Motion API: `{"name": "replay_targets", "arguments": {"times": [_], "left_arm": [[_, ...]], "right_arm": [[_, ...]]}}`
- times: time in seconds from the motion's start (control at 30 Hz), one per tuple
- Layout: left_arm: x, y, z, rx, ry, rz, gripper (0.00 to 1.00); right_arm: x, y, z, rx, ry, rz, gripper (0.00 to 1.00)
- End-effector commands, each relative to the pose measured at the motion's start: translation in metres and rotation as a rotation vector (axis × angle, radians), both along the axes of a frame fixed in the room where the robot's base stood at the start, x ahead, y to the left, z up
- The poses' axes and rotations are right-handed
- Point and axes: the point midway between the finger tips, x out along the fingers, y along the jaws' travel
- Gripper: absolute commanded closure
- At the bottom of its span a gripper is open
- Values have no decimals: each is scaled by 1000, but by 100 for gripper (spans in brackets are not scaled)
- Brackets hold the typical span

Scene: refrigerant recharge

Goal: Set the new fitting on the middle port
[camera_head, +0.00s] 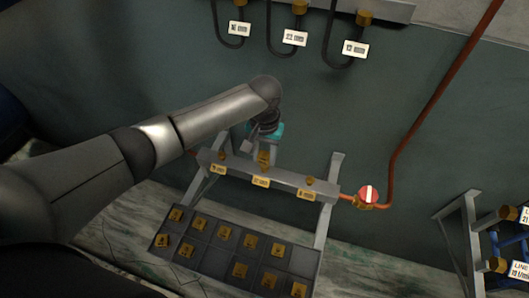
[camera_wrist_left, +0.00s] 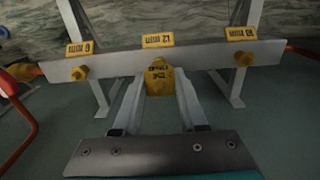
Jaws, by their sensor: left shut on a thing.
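The grey manifold bar (camera_head: 232,166) carries three ports with yellow size labels. The middle port's label (camera_head: 261,182) reads about 12 mm; the port itself is hidden behind the fitting in the left wrist view. My left gripper (camera_head: 264,150) reaches over the bar's middle. Its two fingers (camera_wrist_left: 160,88) are shut on a brass fitting (camera_wrist_left: 158,77), which has small dark lettering. The fitting also shows in the head view (camera_head: 264,158), at the middle port. I cannot tell whether it is seated or just above. Brass side ports (camera_wrist_left: 79,73) (camera_wrist_left: 243,59) flank it. My right gripper is not in view.
A dark compartment tray (camera_head: 216,262) holds several brass fittings below the bar. Labelled hoses (camera_head: 295,38) hang at the back wall. Another stand (camera_head: 470,230) is at right.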

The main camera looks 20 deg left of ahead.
Motion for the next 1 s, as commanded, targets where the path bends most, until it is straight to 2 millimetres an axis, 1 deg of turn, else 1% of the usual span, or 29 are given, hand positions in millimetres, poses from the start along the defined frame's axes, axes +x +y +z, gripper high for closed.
{"name": "replay_targets", "arguments": {"times": [1.0], "left_arm": [[0, -1, -8, -1, 0, -1, 100]], "right_arm": [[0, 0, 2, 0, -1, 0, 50]]}}
